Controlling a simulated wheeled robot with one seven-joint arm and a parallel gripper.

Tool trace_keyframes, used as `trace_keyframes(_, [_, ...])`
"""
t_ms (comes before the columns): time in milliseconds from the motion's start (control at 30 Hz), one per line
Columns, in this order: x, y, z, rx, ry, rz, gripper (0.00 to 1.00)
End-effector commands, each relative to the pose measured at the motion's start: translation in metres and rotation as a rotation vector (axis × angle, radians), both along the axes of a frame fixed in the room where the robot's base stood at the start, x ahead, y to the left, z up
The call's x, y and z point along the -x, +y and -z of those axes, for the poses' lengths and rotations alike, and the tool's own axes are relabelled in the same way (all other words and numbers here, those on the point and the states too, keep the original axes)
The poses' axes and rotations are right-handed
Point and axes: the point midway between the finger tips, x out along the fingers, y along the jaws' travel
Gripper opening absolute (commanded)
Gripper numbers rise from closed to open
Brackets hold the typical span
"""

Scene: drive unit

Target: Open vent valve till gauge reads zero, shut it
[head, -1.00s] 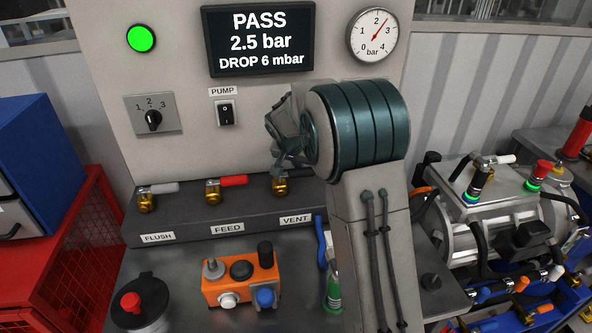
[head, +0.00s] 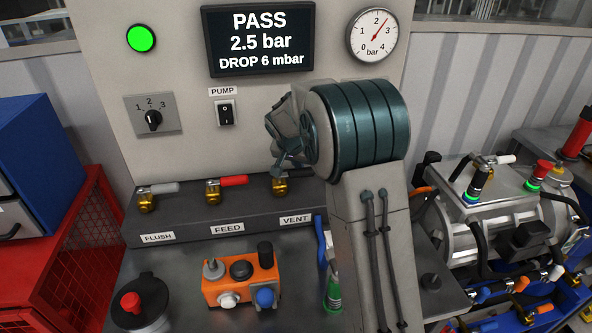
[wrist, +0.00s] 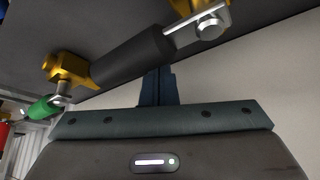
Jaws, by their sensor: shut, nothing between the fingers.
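The vent valve (head: 279,188) is a brass body on the dark ledge above the VENT label; my gripper hides most of its lever. The round gauge (head: 373,36) at the upper right has its red needle between 2 and 3 bar. My gripper (head: 284,163) is just above the vent valve in the head view. In the wrist view its fingers (wrist: 157,86) are together and empty, close beside a lever with a black grip (wrist: 132,54). This looks like the vent lever. I cannot tell whether the fingers touch it.
The display (head: 258,40) reads PASS, 2.5 bar, DROP 6 mbar. The feed valve (head: 213,192) with a red lever and the flush valve (head: 147,201) with a light grey one stand to the left. An orange control box (head: 240,284) sits on the bench in front.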

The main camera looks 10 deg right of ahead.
Motion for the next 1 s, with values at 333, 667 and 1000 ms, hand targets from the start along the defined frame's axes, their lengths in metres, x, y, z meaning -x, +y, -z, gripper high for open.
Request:
trace_keyframes(333, [0.009,-0.005,0.002,0.0,-0.001,0.001,0.0])
trace_keyframes(667, [0.015,-0.009,0.001,0.0,0.002,0.0,0.0])
trace_keyframes(1000, [0.024,-0.012,0.002,0.0,0.0,0.001,0.0])
